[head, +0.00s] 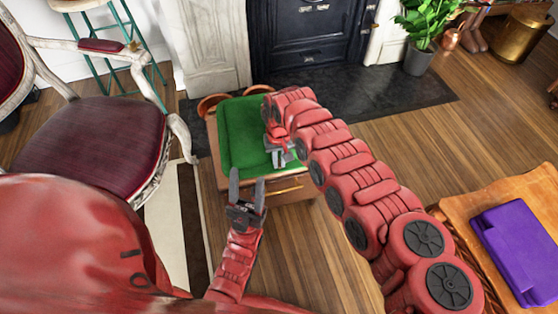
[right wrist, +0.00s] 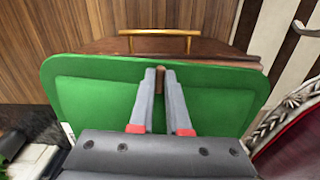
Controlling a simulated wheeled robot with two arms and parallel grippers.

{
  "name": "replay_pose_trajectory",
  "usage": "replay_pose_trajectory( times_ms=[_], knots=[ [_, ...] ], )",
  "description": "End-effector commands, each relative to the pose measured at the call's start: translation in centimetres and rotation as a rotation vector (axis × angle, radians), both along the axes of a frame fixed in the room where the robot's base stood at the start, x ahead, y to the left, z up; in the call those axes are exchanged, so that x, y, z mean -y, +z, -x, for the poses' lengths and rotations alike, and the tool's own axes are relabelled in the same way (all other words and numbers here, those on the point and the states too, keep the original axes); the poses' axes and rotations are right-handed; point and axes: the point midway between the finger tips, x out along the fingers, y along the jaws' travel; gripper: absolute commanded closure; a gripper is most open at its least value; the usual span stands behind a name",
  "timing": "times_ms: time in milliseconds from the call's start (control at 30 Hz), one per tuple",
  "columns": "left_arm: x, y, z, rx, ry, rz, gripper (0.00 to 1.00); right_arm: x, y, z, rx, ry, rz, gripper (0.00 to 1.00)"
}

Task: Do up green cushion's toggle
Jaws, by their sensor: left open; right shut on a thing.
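The green cushion (head: 240,130) lies on a small wooden stand with a drawer (head: 285,190); it also fills the middle of the right wrist view (right wrist: 95,100). A small brown piece, which looks like the toggle (right wrist: 160,80), shows between my right fingertips near the cushion's edge on the drawer-handle side. My right gripper (head: 279,157) is shut on it, over the cushion's right part; it also shows in the right wrist view (right wrist: 160,76). Whether the toggle is through a loop is hidden. My left gripper (head: 247,188) is open and empty, in front of the stand.
A chair with a dark red seat (head: 95,145) stands left of the stand. A dark hearth slab (head: 390,95) and black fireplace (head: 310,35) lie behind. A wooden table (head: 460,215) with a folded purple thing (head: 520,240) is at the right. Wood floor between is clear.

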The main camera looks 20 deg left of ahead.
Motion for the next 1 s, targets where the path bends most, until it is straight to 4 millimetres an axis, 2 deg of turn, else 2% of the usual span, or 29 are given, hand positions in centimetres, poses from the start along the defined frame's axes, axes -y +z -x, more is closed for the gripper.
replay_pose_trajectory(
  times_ms=[500, 533, 600, 867, 1000],
  knots=[
    [0.0, 0.0, 0.0, 0.0, 0.0, 0.0, 0.5, 0.0, 0.0, 0.1, -0.001, 0.023, 0.0, 1.0],
    [0.0, 0.0, 0.0, 0.0, 0.0, 0.0, 0.5, 0.0, 0.0, 0.1, -0.001, 0.023, 0.0, 0.8],
    [0.0, 0.0, 0.0, 0.0, 0.0, 0.0, 0.5, 0.0, 0.0, 0.1, -0.001, 0.022, 0.0, 0.72],
    [0.0, 0.0, 0.0, 0.0, 0.0, 0.0, 0.5, 0.0, 0.0, 0.0, 0.0, 0.021, -0.001, 0.72],
    [0.0, 0.5, 0.0, 0.0, 0.0, 0.0, 0.5, 0.0, 1.2, -0.1, 0.001, 0.02, -0.002, 0.72]
  ],
)
